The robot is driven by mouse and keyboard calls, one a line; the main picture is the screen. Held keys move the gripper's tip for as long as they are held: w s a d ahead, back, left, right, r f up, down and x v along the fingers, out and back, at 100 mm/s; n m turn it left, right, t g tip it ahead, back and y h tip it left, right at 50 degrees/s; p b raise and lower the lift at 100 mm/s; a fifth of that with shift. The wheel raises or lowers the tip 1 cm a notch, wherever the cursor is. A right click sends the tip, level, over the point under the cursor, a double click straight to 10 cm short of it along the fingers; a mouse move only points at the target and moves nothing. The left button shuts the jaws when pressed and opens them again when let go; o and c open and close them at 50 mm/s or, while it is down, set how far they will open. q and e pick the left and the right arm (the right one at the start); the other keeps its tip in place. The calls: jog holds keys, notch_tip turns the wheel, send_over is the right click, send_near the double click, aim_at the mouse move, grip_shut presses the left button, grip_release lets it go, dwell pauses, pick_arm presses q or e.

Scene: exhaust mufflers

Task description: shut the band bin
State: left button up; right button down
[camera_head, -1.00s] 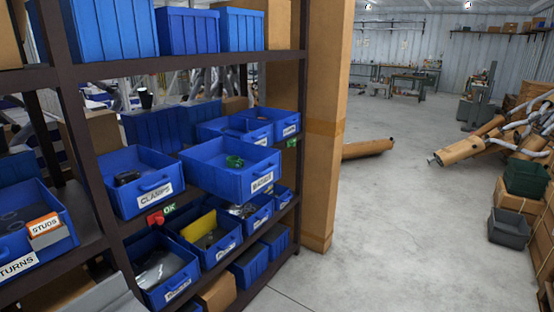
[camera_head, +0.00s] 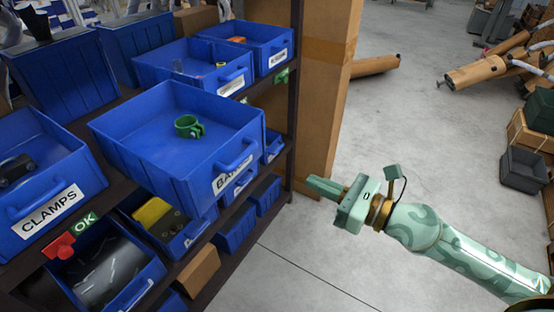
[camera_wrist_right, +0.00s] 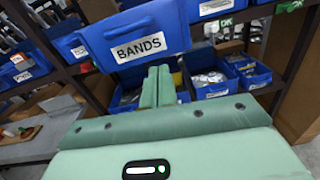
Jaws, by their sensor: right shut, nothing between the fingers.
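The band bin (camera_head: 125,125) is a blue open-topped drawer pulled out from the shelf rack, sticking out past its neighbours. A green band clamp (camera_head: 188,127) lies in it. Its front, with a handle and a "BANDS" label, also shows in the right wrist view (camera_wrist_right: 175,22). My right gripper (camera_head: 312,186) is shut and empty, to the right of the bin's front and apart from it in the head view. In the right wrist view its closed fingers (camera_wrist_right: 158,72) point at the bin's front, just under the label. My left gripper is not in view.
The clamps bin (camera_head: 75,222) sits left of the band bin, with a green OK tag (camera_head: 83,224) and a red tag below. More blue bins stand behind and below. Open floor (camera_head: 330,260) lies in front.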

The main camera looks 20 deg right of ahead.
jog(key=shift+n+y, duration=0.3)
jog(key=shift+n, duration=0.2)
jog(key=p+x, duration=0.2)
jog(key=x, duration=0.3)
jog(key=p+x, duration=0.2)
jog(key=x, duration=0.2)
jog(key=r+p+x, duration=0.1)
jog(key=p+x, duration=0.1)
jog(key=x, duration=0.3)
jog(key=shift+w+a, duration=0.15)
jog(key=shift+a, duration=0.25)
